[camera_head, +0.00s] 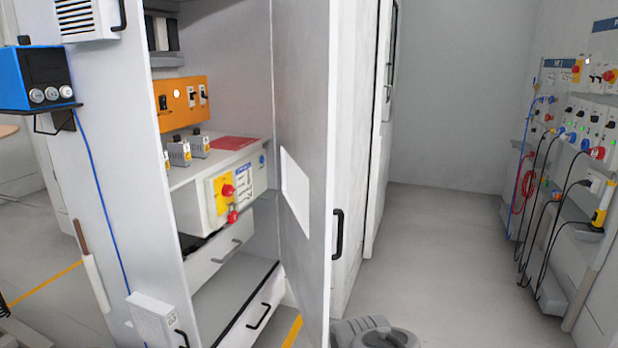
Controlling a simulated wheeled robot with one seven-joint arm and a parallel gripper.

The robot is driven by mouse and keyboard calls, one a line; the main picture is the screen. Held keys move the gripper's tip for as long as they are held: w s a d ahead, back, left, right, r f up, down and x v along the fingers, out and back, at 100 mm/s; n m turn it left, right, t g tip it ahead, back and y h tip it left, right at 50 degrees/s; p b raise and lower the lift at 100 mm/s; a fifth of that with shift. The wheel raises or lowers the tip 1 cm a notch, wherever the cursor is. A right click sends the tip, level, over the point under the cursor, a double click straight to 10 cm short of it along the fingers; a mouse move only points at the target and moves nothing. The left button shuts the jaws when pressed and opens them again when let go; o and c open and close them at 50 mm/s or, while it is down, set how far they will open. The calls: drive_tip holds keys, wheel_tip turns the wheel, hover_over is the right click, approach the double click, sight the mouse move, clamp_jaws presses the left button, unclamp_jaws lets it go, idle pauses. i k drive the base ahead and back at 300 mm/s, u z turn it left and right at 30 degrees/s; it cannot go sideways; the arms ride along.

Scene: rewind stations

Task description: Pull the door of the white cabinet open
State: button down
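The white cabinet (110,190) stands left of centre in the head view, with its inside exposed. Its door (306,100) stands swung wide open at the right of the opening, and its inner face with a white rectangular patch (297,190) shows. A black bar handle (337,235) sticks out on the outer side, near the door's free edge. My gripper is not in view, and nothing is seen touching the handle.
Inside are an orange panel (180,103), a switch box (228,195) and drawers (262,312). A blue box (38,76) sits on a side bracket. A panel with cables (575,130) lines the right wall. Clear floor (440,240) lies between.

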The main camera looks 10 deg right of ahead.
sight(304, 33)
drive_tip(key=u, duration=0.4)
drive_tip(key=i, duration=0.7)
drive_tip(key=u, duration=0.65)
